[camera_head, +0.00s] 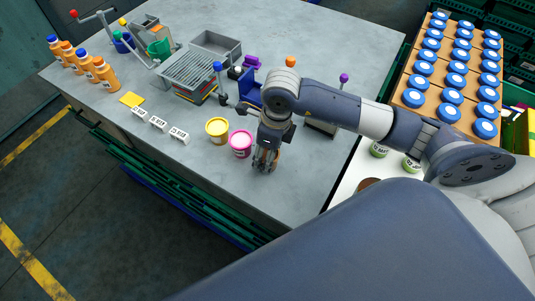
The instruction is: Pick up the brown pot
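My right gripper (265,160) points down over the grey table, just right of the pink pot (241,144). A small brown patch (278,156) shows behind its fingers and may be part of the brown pot. The fingers hide most of that spot, so I cannot tell whether they hold it. A yellow pot (217,131) stands left of the pink one. Another brown round top (369,184) shows at the white surface on the right, partly cut off by my own body. My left gripper is not in view.
Three white label blocks (158,124) line the table's front edge. A grey rack (197,68) and orange bottles (86,66) stand farther left. Blue-lidded jars (450,95) fill cardboard trays at right. The table's front right is clear.

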